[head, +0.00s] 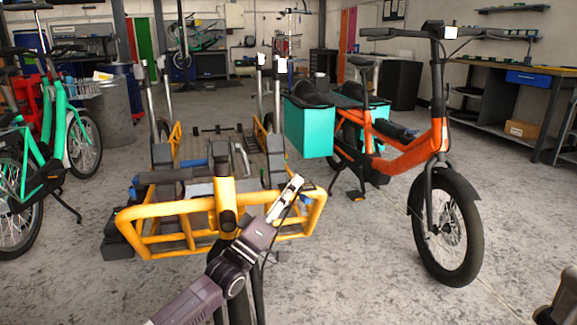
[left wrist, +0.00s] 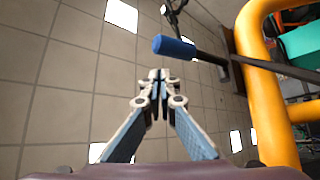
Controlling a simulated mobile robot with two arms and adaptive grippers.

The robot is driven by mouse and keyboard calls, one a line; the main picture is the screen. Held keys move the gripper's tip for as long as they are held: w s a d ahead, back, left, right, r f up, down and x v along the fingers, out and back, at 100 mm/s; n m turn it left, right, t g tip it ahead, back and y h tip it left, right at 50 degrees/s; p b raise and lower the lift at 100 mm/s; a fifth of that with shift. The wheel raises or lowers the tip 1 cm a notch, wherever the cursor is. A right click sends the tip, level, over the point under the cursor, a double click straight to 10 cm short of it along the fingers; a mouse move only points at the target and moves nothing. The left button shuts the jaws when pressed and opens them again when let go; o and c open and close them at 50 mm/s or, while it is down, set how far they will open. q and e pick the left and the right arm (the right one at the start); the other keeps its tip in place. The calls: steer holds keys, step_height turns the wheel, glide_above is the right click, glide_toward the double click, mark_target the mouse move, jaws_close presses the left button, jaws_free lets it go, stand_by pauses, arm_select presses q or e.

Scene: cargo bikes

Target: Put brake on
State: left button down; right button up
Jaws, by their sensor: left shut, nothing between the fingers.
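A yellow-framed cargo bike (head: 140,222) with a low cargo bed stands in the middle of the head view. My left gripper (head: 292,187) is in front of its yellow front tubing, shut and empty. In the left wrist view the closed fingertips (left wrist: 158,76) point up the picture. A dark lever with a blue tip (left wrist: 175,47) shows just beyond and above the fingertips, apart from them in the picture. I cannot tell for sure that this lever is the brake. A yellow tube (left wrist: 262,90) stands at right. My right gripper shows only as a dark piece (head: 562,302) at the lower right corner.
An orange cargo bike (head: 412,160) with a teal box (head: 308,127) stands close on the right. A green bike (head: 35,150) and a metal drum (head: 112,115) are on the left. A workbench (head: 505,95) lines the right wall. The grey floor between the bikes is clear.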

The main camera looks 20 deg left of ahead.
arm_select(q)
steer(key=v, duration=1.2)
steer(key=shift+f, duration=0.1)
